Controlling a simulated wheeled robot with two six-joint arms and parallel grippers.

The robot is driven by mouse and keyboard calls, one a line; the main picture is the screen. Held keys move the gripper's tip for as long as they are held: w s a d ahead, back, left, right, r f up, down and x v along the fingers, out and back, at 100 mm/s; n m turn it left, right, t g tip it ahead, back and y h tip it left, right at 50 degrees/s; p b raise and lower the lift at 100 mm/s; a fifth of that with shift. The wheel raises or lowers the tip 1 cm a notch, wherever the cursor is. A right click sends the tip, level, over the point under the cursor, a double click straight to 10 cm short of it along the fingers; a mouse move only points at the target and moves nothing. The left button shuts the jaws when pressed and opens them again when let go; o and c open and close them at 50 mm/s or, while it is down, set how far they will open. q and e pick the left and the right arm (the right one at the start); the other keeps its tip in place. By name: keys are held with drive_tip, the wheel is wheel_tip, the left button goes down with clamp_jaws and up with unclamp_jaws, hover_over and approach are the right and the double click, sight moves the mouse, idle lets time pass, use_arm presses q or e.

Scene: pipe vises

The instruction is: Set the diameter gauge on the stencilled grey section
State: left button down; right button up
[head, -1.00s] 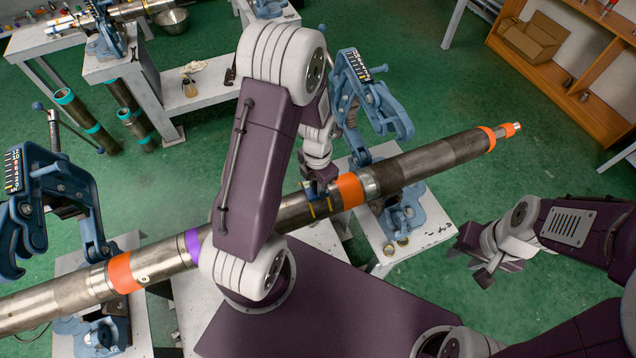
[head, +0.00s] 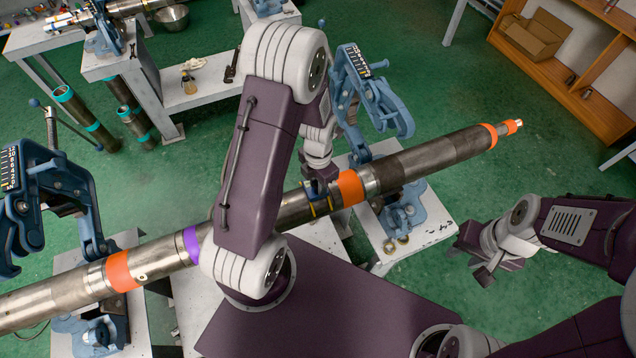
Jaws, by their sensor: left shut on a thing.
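My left gripper (head: 322,187) reaches down onto the long pipe (head: 440,152), left of the orange band (head: 350,187) near the middle. It is shut on a small, mostly hidden thing at the pipe's surface, perhaps the diameter gauge. Yellow marks (head: 313,209) show just below the fingers; I cannot tell whether they belong to the pipe or the held thing. My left arm hides part of the pipe. Which section is the stencilled grey one is unclear. My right gripper (head: 486,272) hangs apart from the pipe at the right; its opening is unclear.
Blue pipe vises with raised yokes stand at the left (head: 68,190) and behind the pipe (head: 372,95). White stands (head: 425,232) are under the pipe. A white bench (head: 205,92) and a wooden shelf (head: 575,80) are further back. Green floor between them is clear.

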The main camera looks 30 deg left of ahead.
use_arm(q)
drive_tip(key=shift+s, duration=0.1)
drive_tip(key=c, duration=1.1)
unclamp_jaws()
wheel_tip(320, 180, up, 7)
drive_tip(key=p, duration=0.6)
drive_tip(key=shift+p, duration=0.3)
idle(0.7)
